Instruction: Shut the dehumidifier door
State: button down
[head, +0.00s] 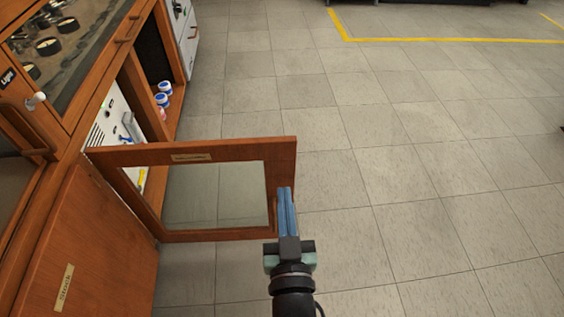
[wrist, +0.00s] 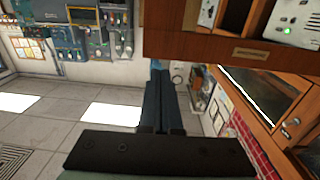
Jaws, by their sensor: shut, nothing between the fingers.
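The dehumidifier door (head: 197,152) is a wood-framed panel with a clear pane and a small label too small to read. In the head view it stands wide open, swung out to the right from the cabinet (head: 110,210) on the left. My gripper (head: 285,190) is shut and empty, with its fingertips at the door's free right edge; I cannot tell whether they touch it. In the wrist view the shut fingers (wrist: 161,73) point away, just left of and below a labelled wooden rail (wrist: 215,48), which looks like the door frame.
A lower door marked Stock (head: 85,250) is closed. Tiled floor (head: 420,170) to the right is clear, with yellow tape (head: 430,40) farther off. Wall-mounted equipment (wrist: 75,40) shows in the wrist view.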

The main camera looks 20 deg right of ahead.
aim_at(280, 147)
jog(key=b+x, duration=0.3)
jog(key=x, duration=0.5)
jog(key=shift+w+f+b, duration=0.1)
jog(key=shift+f+b, duration=0.1)
jog(key=shift+b, duration=0.15)
jog(key=shift+b+x, duration=0.3)
jog(key=shift+x, duration=0.5)
jog(key=shift+r, duration=0.15)
